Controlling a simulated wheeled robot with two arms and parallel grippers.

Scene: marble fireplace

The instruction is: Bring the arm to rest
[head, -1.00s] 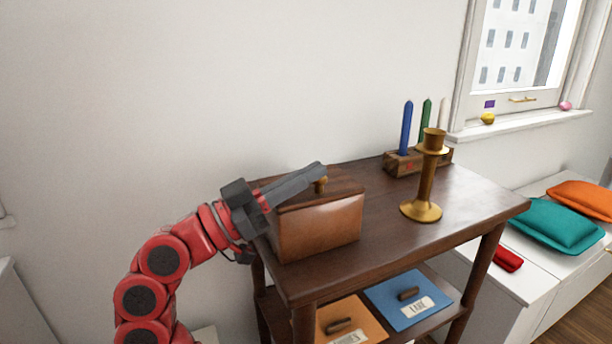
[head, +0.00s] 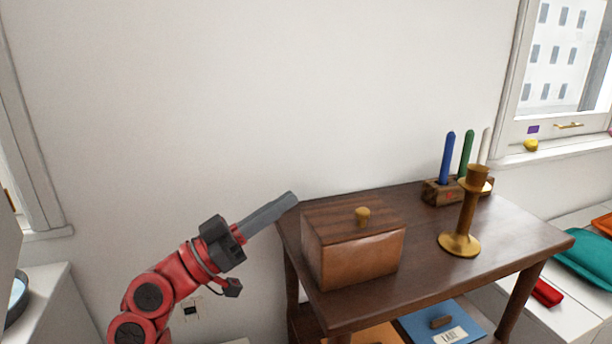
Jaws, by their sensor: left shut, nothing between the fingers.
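My left gripper (head: 290,199) is in the head view, on a red arm that comes in from the lower left. Its grey fingers are shut together with nothing between them. They point up and to the right, in front of the bare wall by the left edge of the dark wooden table (head: 440,285). The wooden box (head: 358,258) with a brass knob (head: 362,215) on its lid stands just right of the fingertips. The gripper appears apart from the box. My right gripper is not in view.
A brass candlestick (head: 465,215) stands on the table. Behind it, a wooden block (head: 433,193) holds blue, green and white candles. A blue folder (head: 425,326) lies on the lower shelf. Cushions lie on the white bench at right. The wall above the gripper is clear.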

